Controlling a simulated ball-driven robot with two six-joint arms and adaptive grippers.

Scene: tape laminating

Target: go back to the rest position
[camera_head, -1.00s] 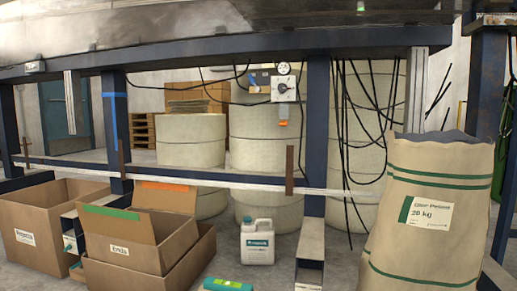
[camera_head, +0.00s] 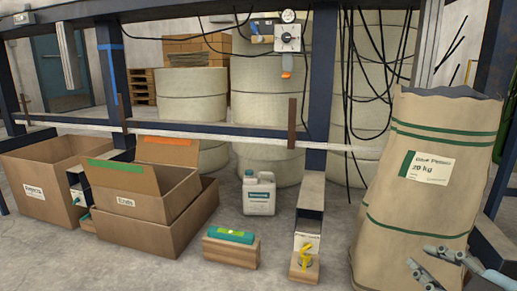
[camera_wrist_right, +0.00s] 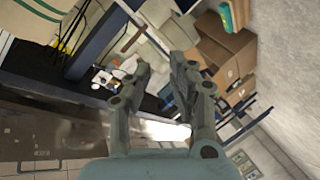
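My right gripper (camera_head: 443,262) shows at the lower right of the head view, in front of the large paper sack (camera_head: 430,190). Its two grey fingers stand apart with nothing between them. In the right wrist view the right gripper (camera_wrist_right: 163,75) also has its fingers apart and empty, with boxes and the blue frame beyond. My left gripper is in neither view.
Cardboard boxes (camera_head: 150,235) stand on the floor at left. A white jug (camera_head: 258,193), a wooden block with a green-teal item (camera_head: 230,247) and a block with a yellow part (camera_head: 304,267) stand near the middle. A blue frame (camera_head: 317,100) crosses behind. Floor at front left is clear.

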